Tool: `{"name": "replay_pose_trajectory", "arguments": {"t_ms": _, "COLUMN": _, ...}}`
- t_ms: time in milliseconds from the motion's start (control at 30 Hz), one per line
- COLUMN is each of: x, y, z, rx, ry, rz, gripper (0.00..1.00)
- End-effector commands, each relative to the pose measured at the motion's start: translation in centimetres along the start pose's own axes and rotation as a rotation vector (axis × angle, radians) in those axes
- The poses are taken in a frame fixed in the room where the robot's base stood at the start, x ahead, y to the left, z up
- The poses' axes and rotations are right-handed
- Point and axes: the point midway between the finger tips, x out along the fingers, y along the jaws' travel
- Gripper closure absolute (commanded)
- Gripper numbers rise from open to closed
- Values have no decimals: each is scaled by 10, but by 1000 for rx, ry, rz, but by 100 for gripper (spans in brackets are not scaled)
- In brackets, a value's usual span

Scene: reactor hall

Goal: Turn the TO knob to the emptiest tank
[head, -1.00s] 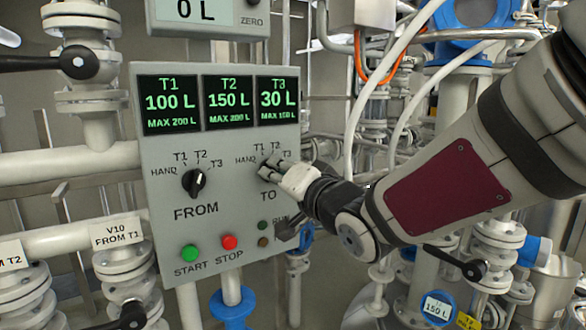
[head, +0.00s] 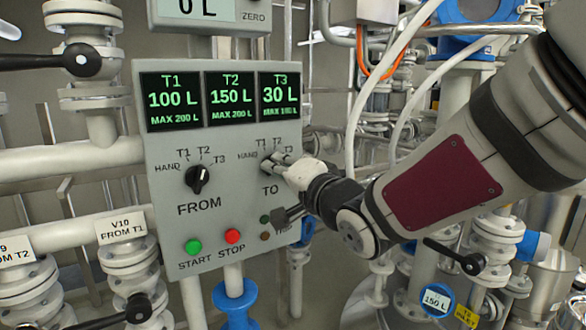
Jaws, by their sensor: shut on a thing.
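The grey control panel (head: 170,240) shows T1 100 L (head: 170,101), T2 150 L (head: 230,100) and T3 30 L (head: 279,97); T3 reads lowest. The FROM knob (head: 197,180) is black, and its white mark points up and slightly right, near T2. My gripper (head: 271,161) is shut at the TO knob, above the "TO" label (head: 270,190). The fingers hide the TO knob and its pointer, so I cannot tell its setting. HAND, T1 and T2 marks show above the fingers; T3 is mostly covered.
A green START button (head: 194,247) and a red STOP button (head: 233,236) sit low on the panel. Two small lamps below TO are partly covered by my gripper. White pipes and valves stand left and right. A pale hose (head: 366,85) hangs right of the panel.

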Motion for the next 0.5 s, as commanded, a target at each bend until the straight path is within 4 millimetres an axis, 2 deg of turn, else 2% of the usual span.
{"name": "replay_pose_trajectory", "arguments": {"t_ms": 33, "x": 0, "y": 1, "z": 1, "rx": 2, "ry": -2, "rz": 3, "gripper": 100}}
{"name": "replay_pose_trajectory", "arguments": {"t_ms": 67, "x": 0, "y": 1, "z": 1, "rx": 2, "ry": -2, "rz": 3, "gripper": 88}}
{"name": "replay_pose_trajectory", "arguments": {"t_ms": 133, "x": 0, "y": 1, "z": 1, "rx": 2, "ry": -2, "rz": 3, "gripper": 72}}
{"name": "replay_pose_trajectory", "arguments": {"t_ms": 500, "x": -3, "y": 0, "z": 0, "rx": 0, "ry": 0, "rz": 1, "gripper": 70}}
